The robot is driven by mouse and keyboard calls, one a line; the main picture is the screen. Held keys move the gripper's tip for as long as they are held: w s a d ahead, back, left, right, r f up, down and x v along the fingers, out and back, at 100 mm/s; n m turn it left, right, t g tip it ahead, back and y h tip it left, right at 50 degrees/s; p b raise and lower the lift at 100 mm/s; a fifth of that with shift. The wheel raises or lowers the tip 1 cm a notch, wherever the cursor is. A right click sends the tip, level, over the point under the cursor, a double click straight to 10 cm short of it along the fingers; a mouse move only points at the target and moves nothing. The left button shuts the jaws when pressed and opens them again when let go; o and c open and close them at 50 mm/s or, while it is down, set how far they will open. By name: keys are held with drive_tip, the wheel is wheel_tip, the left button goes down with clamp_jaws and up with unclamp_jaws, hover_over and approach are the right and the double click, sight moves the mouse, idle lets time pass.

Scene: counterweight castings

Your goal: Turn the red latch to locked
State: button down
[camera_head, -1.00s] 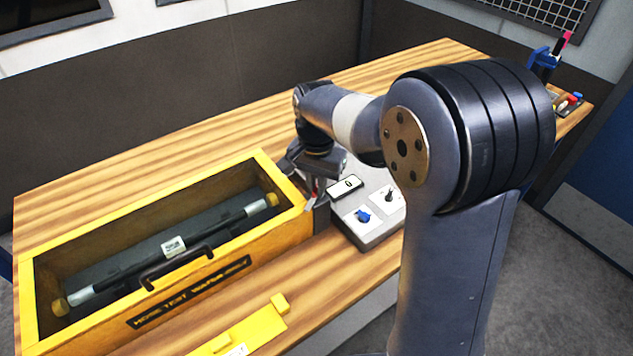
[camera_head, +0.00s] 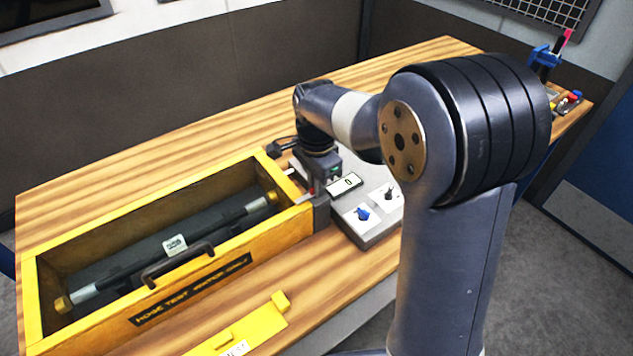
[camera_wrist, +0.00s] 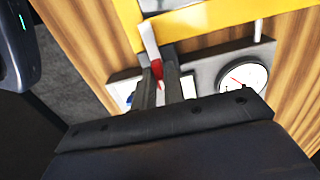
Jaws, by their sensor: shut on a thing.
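The red latch (camera_wrist: 157,69) shows in the wrist view between the fingers of my gripper (camera_wrist: 160,78), by the end of the yellow box. My gripper is shut on it, and the fingers hide much of it. I cannot read the latch's locked or unlocked marking.
A grey control panel (camera_head: 368,236) with a blue knob (camera_head: 362,214) stands close to the box's right end. A round gauge (camera_wrist: 243,79) shows in the wrist view. A loose yellow plate (camera_head: 245,328) lies in front of the box.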

idle(0.3)
drive_tip(key=c, duration=1.5)
unclamp_jaws()
wheel_tip(320, 180, up, 11)
drive_tip(key=shift+f+b, duration=0.1)
drive_tip(key=shift+b, duration=0.3)
wheel_tip(320, 180, down, 11)
drive_tip(key=shift+p, duration=0.45)
